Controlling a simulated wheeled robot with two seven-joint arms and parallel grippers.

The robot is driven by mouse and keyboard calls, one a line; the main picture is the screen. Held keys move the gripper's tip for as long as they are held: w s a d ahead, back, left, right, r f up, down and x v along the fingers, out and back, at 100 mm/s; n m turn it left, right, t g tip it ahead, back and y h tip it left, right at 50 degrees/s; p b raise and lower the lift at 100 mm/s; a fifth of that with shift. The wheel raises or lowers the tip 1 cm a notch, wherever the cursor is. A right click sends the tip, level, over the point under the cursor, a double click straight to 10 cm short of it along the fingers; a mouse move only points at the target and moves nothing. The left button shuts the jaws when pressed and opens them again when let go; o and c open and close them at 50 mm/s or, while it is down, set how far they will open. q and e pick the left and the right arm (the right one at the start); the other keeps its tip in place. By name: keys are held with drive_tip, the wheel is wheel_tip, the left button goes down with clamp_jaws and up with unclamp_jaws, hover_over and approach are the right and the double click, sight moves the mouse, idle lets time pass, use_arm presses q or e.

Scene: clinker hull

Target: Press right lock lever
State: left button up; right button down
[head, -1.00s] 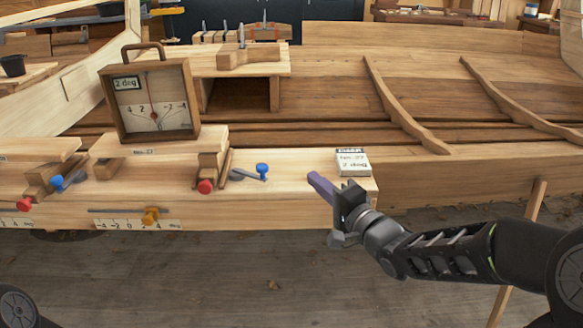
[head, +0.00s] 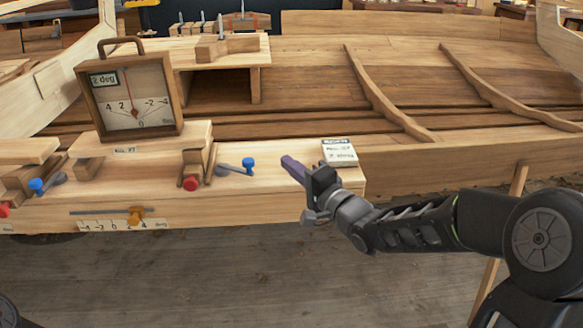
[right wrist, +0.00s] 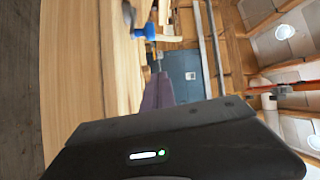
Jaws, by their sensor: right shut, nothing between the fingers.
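The right lock lever (head: 232,169) is a grey lever with a blue knob (head: 248,163), lying on the wooden plank just right of a red knob. The blue knob also shows near the top of the right wrist view (right wrist: 148,31). My right gripper (head: 286,161) has purple fingers, shut and empty. Its tips are a short way right of the blue knob, apart from it, over the plank's right part. The purple fingers also show in the right wrist view (right wrist: 157,92). My left gripper is not in view.
A wooden dial gauge (head: 130,97) marked 2 deg stands on a block at left. A red knob (head: 190,183) and wooden wedges are left of the lever. A small white labelled box (head: 339,153) lies behind my right gripper. An orange slider (head: 134,215) sits on the plank's front scale.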

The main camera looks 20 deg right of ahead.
drive_tip(key=p+x, duration=0.1)
drive_tip(key=x, duration=0.6)
drive_tip(key=shift+r, duration=0.1)
drive_tip(key=a, duration=0.1)
drive_tip(key=s+a, duration=0.1)
drive_tip(key=shift+s+a+f+p, duration=0.2)
drive_tip(key=shift+s+a+p, duration=0.1)
drive_tip(key=shift+a+p, duration=0.1)
drive_tip(key=shift+s+a+f, duration=0.15)
drive_tip(key=shift+s+a, duration=0.05)
